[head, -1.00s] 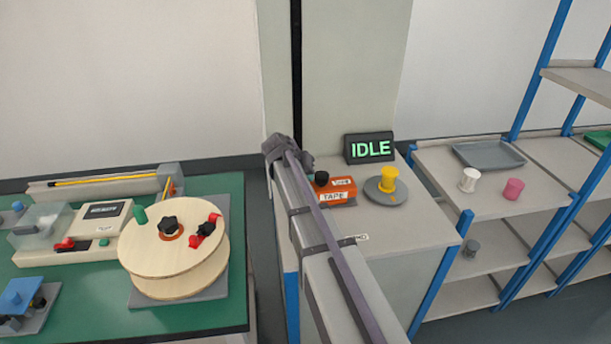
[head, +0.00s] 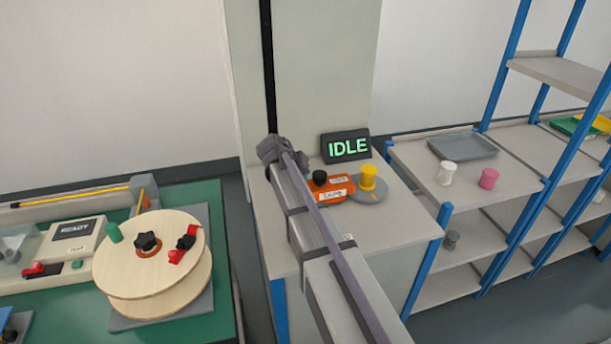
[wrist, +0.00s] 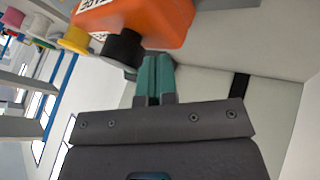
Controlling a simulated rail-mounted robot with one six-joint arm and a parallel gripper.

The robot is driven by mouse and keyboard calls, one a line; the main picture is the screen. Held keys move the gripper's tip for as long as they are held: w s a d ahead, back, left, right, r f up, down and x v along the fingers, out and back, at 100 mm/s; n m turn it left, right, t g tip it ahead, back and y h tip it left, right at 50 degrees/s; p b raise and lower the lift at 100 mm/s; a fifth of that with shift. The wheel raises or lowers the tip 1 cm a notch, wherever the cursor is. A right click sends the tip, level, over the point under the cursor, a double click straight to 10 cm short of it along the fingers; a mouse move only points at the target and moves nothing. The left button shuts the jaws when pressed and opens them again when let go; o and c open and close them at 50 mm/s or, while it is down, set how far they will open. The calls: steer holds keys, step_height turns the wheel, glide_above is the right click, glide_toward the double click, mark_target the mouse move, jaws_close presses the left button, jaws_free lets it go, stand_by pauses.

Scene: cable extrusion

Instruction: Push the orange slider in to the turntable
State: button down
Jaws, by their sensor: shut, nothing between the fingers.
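The orange slider (head: 337,188), with a black knob (head: 320,177) and a TAPE label, sits on the pale cabinet top in the head view. Its right end meets or overlaps the edge of the grey turntable (head: 372,197), which carries a yellow spool (head: 367,176). In the wrist view the slider (wrist: 160,22) and its black knob (wrist: 122,48) are at the top, with the yellow spool (wrist: 74,40) to the left. My gripper (wrist: 155,62) has its teal fingers shut and empty, right beside the knob; I cannot tell if they touch. The fingers are hidden in the head view.
An IDLE display (head: 346,147) stands behind the slider. Shelving with a grey tray (head: 462,146), a white spool (head: 445,172) and a pink spool (head: 489,178) is to the right. A green bench with a wooden reel (head: 150,262) is to the left.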

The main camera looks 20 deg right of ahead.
steer(key=w+a+f+p+v, duration=0.1)
steer(key=p+v, duration=0.7)
steer(key=v, duration=0.3)
steer(key=shift+a, duration=0.4)
steer(key=shift+r, duration=0.1)
steer(key=s+a+f+n+g+y, duration=0.1)
steer(key=s+a+n+y, duration=0.1)
steer(key=s, duration=1)
steer(key=s+a+f+n+g+y, duration=0.1)
steer(key=s+a+y, duration=0.4)
steer(key=s, duration=0.8)
steer(key=shift+a+f+n+g, duration=0.15)
steer(key=shift+f+n+g, duration=0.15)
steer(key=shift+f+n, duration=0.6)
steer(key=shift+r, duration=0.2)
